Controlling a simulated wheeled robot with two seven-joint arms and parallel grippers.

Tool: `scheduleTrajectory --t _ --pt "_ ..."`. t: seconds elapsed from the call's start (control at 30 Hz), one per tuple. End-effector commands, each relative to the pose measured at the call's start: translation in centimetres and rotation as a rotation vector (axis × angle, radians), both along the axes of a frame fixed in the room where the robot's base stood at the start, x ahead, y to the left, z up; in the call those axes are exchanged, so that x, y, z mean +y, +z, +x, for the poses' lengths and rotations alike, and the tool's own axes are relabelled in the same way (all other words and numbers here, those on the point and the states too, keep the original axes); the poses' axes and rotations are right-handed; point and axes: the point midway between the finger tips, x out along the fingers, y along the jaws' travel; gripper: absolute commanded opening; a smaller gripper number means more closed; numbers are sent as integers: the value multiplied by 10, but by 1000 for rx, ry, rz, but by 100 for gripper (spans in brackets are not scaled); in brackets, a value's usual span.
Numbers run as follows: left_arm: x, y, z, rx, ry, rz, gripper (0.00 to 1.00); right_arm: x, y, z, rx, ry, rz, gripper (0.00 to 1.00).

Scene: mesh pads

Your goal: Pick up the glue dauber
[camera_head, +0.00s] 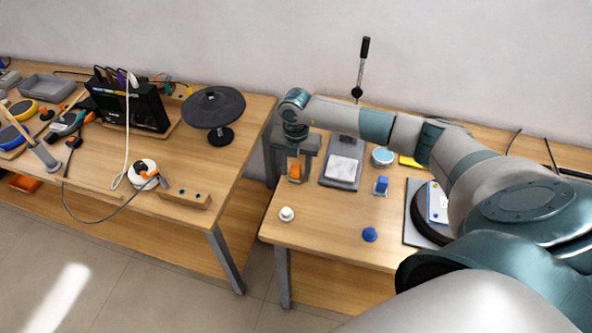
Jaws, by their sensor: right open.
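My right gripper (295,174) points down over the left back part of the right table, its two fingers apart. A small orange object (294,169) shows between the fingers; it may be the glue dauber, but I cannot tell for sure, nor whether the fingers touch it. A small blue upright piece (381,186), a white knob-like piece (286,214) and a blue knob-like piece (369,234) stand apart on the same table. My left gripper is not in view.
A grey board with a white pad (342,167) and a round light-blue-topped tin (383,156) lie right of the gripper. My right arm covers part of a grey plate (412,228). A gap separates the left table (235,172). The right table's front middle is mostly clear.

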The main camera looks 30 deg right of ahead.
Motion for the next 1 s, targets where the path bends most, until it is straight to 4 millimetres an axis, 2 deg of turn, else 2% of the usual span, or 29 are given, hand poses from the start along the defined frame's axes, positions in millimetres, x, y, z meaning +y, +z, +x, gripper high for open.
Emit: scheduleTrajectory --t 0.37,0.53,1.0 --pt "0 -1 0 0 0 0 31 0 0 0 0 0 0 45" --pt "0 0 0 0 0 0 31 0 0 0 0 0 0 9" --pt "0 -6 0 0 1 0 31 0 6 1 -2 1 1 9"
